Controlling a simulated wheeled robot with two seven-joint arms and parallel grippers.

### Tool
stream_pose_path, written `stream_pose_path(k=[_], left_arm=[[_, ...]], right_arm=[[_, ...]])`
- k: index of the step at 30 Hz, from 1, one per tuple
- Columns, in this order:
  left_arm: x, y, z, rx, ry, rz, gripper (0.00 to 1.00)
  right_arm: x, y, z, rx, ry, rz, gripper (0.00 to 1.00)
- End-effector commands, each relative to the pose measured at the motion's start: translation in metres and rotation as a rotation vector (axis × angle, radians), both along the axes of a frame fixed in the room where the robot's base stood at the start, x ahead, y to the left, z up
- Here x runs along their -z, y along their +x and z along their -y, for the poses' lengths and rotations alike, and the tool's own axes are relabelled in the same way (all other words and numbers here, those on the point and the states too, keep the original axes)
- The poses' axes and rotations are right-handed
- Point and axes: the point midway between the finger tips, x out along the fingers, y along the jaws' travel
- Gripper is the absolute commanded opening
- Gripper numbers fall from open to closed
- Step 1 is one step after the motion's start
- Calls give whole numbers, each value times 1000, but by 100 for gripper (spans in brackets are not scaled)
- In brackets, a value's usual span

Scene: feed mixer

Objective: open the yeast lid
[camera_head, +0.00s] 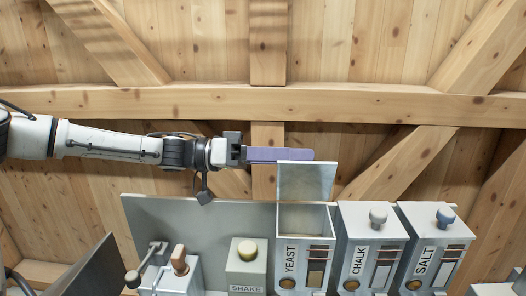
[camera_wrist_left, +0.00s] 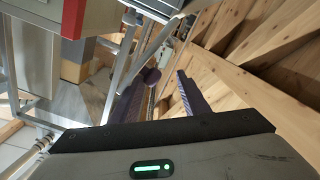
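The yeast box (camera_head: 288,258) stands in the row on the counter, its front marked YEAST. Its lid (camera_head: 306,182) stands upright at the back of the opening, and the pale inside of the box shows. My left gripper (camera_head: 312,155) reaches in from the left, its purple fingers level with and just above the lid's top edge; I cannot tell whether they touch it. In the left wrist view its two fingers (camera_wrist_left: 160,95) are spread apart. A dark purple rounded knob (camera_wrist_left: 152,76) shows between them there; I cannot tell whose it is. My right gripper is not in view.
The chalk box (camera_head: 358,262) and salt box (camera_head: 421,262) stand shut to the right, with knobs on top. A shake box (camera_head: 247,262) and levers (camera_head: 150,258) are to the left. A grey panel (camera_head: 200,220) and wooden wall are behind.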

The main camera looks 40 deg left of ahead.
Motion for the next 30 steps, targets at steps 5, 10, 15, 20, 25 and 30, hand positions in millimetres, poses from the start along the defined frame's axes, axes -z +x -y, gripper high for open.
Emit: stream_pose_path(k=[5, 10, 15, 20, 25, 30], left_arm=[[-2, -7, -12, -4, 1, 5, 41], [-3, -14, -21, -2, 0, 5, 41], [-2, -21, -29, 1, 1, 3, 41], [-2, -28, -37, 2, 1, 3, 41], [-2, -34, -45, 0, 0, 2, 41], [-2, -36, -47, 1, -1, 2, 41]], right_arm=[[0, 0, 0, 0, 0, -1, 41], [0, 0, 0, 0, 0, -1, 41], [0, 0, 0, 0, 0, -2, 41], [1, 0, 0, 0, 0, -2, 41], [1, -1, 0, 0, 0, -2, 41], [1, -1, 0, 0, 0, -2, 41]])
